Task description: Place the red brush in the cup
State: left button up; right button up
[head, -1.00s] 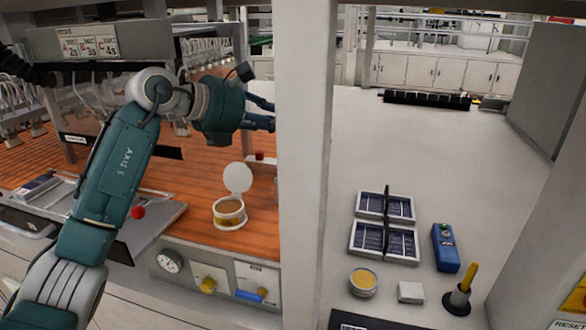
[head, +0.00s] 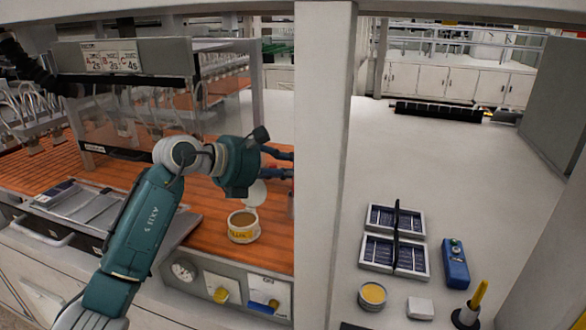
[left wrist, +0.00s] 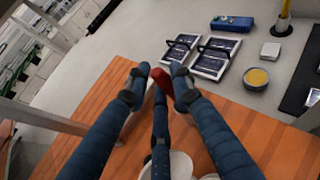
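The red brush shows in the left wrist view as a short red piece (left wrist: 160,86) between my left gripper's fingers. In the head view a bit of red (head: 281,171) shows by the fingertips, beyond the jar. My left gripper (head: 291,164) reaches over the orange worktop; in the left wrist view its fingers (left wrist: 160,78) stand apart around the red piece, with no clear grip. The brush's lower part is hidden. A dark cup (head: 465,315) with a yellow brush (head: 479,292) upright in it stands on the grey surface at the right. My right gripper is out of view.
A white post (head: 324,180) separates the orange worktop from the grey surface. An open jar (head: 243,226) stands below the left gripper. Solar panels (head: 394,255), a blue device (head: 455,262), a yellow-filled dish (head: 372,294) and a white block (head: 420,307) lie near the cup.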

pick_arm(q)
jog(key=shift+o, duration=1.2)
jog(key=shift+r, duration=0.35)
jog(key=b+v, duration=0.4)
jog(key=v, duration=0.8)
jog(key=shift+f, duration=0.2)
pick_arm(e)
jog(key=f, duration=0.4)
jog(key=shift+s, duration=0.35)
pick_arm(q)
jog(key=shift+a, duration=0.1)
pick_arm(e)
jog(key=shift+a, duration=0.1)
